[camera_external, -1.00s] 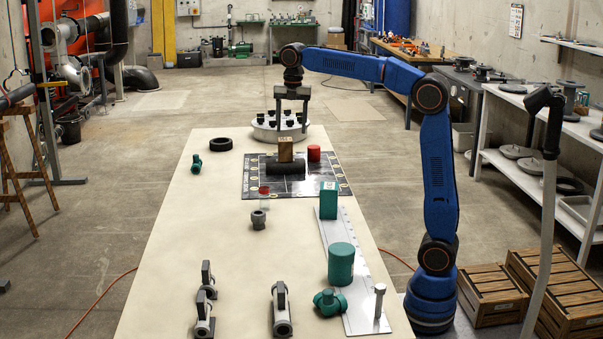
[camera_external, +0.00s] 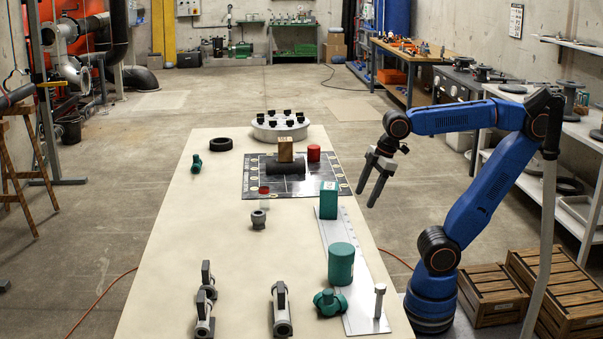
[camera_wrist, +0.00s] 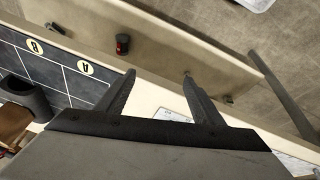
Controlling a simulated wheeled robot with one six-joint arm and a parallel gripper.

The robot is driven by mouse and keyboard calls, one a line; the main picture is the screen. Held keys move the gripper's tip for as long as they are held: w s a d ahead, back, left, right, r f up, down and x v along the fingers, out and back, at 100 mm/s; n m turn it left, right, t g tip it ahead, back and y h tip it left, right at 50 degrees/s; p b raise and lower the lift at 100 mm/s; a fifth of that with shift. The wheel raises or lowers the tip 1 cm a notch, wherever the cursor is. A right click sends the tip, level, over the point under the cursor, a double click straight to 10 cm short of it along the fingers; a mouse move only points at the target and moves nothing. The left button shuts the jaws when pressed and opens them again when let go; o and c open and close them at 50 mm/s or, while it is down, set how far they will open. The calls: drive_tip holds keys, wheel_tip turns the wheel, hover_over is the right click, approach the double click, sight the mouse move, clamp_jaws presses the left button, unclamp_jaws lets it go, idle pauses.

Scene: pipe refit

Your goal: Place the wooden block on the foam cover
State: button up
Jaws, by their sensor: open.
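The wooden block (camera_external: 285,149) stands upright on the dark foam cover (camera_external: 285,168), which lies on the black gridded mat (camera_external: 257,184) at the far part of the table. My gripper (camera_external: 372,203) is open and empty, to the right of the table and clear of the block. In the wrist view its two fingers (camera_wrist: 158,82) are spread with nothing between them. The foam cover (camera_wrist: 25,95) shows at the left edge there, with part of the wooden block (camera_wrist: 12,122) beside it.
A red cylinder (camera_external: 314,153) stands right of the block. A round flange with black knobs (camera_external: 279,128) sits behind. A green block (camera_external: 328,200) and a green cylinder (camera_external: 341,264) stand along the right edge. The middle left of the table is clear.

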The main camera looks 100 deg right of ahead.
drive_tip(key=s+a+f+m, duration=0.2)
drive_tip(key=s+f+m, duration=0.1)
drive_tip(key=s+f, duration=0.2)
wheel_tip(320, 180, down, 2)
drive_tip(key=shift+s+a+f+t, duration=0.1)
drive_tip(key=shift+s+a+t, duration=0.1)
drive_tip(key=shift+s+t, duration=0.2)
